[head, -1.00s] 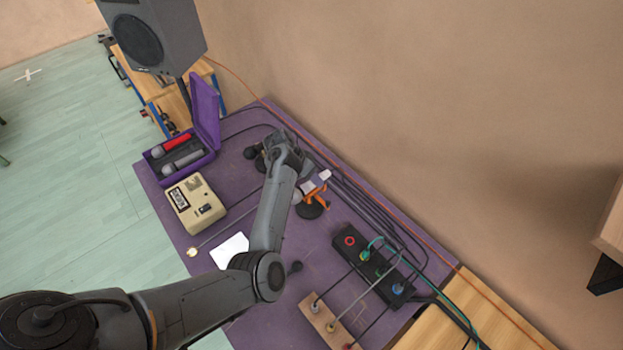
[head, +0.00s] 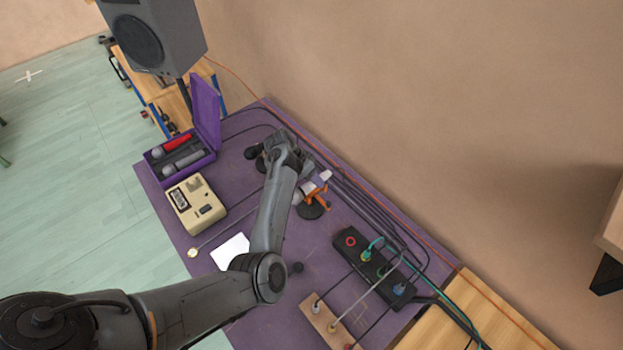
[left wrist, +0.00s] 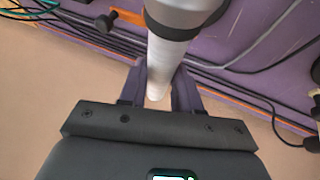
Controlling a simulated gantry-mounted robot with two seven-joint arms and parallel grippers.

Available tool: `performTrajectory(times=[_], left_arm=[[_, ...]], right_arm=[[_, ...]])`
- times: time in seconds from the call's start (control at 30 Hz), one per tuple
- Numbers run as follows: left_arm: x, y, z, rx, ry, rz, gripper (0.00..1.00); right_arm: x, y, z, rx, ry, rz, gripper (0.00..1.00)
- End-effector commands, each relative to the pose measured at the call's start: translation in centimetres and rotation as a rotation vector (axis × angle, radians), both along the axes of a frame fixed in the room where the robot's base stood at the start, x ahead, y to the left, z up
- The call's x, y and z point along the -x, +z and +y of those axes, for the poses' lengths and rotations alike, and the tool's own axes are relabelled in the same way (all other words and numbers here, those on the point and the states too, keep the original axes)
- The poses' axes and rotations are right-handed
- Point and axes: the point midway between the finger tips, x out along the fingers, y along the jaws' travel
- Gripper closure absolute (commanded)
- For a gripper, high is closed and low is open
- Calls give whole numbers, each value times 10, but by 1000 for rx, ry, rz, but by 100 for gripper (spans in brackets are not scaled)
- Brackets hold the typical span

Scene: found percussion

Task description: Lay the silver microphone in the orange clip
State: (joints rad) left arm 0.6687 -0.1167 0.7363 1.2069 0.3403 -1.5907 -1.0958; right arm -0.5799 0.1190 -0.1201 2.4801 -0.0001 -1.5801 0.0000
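The silver microphone (left wrist: 160,62) is between my left gripper's fingers (left wrist: 160,78), which press against both sides of its pale handle. In the head view its pale end (head: 325,175) and rounded head (head: 297,197) show beside my left gripper (head: 305,168). The orange clip (head: 316,190) is on a black round base (head: 314,209) right by the microphone. Part of the orange clip (left wrist: 127,17) shows behind the microphone in the left wrist view. The microphone crosses over or by the clip; whether it rests in it is hidden. My right gripper is not in view.
An open purple case (head: 207,120) holds a red microphone (head: 177,142) and a grey one (head: 183,160). A beige box (head: 197,204), white sheet (head: 230,251) and black switch box (head: 373,266) lie on the purple table cover. Cables run along the wall side.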

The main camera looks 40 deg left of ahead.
Motion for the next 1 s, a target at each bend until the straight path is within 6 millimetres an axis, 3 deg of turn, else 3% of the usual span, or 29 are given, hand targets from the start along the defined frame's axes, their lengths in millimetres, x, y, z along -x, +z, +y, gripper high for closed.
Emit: performTrajectory(times=[0.03, 0.13, 0.3, 0.7, 1.0], left_arm=[[15, -40, -2, -1, 14, 42, 43], [17, -32, 2, -2, 15, 40, 43], [22, -8, 11, -3, 14, 33, 38], [38, 68, 35, -5, 4, 11, 38], [44, 90, 43, -6, 3, 8, 38]], right_arm=[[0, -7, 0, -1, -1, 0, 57], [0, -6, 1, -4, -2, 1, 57], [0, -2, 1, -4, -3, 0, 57], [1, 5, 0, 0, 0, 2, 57], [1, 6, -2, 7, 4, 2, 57]])
